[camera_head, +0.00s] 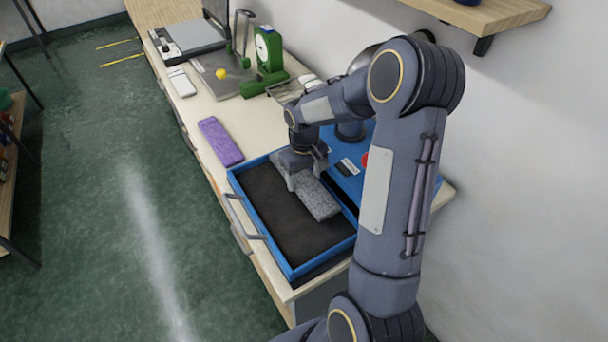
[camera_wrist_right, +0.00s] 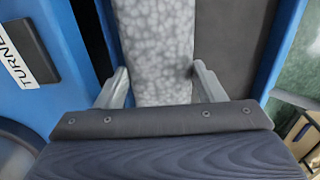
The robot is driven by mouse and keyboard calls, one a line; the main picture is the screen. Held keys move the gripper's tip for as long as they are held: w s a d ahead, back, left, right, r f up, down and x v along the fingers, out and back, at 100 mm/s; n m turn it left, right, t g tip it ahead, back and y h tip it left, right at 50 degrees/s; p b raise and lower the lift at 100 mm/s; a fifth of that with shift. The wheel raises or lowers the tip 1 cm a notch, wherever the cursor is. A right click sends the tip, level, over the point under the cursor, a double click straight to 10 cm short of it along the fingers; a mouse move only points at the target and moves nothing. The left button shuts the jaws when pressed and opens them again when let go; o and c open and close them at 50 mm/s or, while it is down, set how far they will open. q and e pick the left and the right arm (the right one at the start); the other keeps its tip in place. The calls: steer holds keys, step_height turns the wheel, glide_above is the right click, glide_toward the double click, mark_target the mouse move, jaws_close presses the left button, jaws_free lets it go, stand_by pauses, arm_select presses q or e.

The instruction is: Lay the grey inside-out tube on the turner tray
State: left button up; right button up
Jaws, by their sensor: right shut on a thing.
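The grey mottled tube (camera_head: 319,202) lies lengthwise between the fingers of my right gripper (camera_head: 305,178), which is shut on it near its far end. In the right wrist view, the tube (camera_wrist_right: 155,40) runs away from the gripper with one finger against each side. The tube is inside the outline of the turner tray (camera_head: 275,222), a blue-rimmed tray with a dark floor, towards its right side. It looks flat and low; I cannot tell whether its whole underside touches the floor. My left gripper is not in view.
A blue machine (camera_head: 345,178) stands right of the tray; a TURNER label (camera_wrist_right: 18,55) shows in the wrist view. A purple tube (camera_head: 220,142) lies on the bench beyond the tray. A green scale (camera_head: 268,58) stands further back. A wooden shelf (camera_head: 490,14) hangs at upper right.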

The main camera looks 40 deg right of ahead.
steer(key=shift+f+b, duration=0.55)
steer(key=shift+f, duration=0.05)
steer(key=o, duration=0.9)
steer(key=shift+o, duration=0.2)
steer(key=shift+r, duration=0.1)
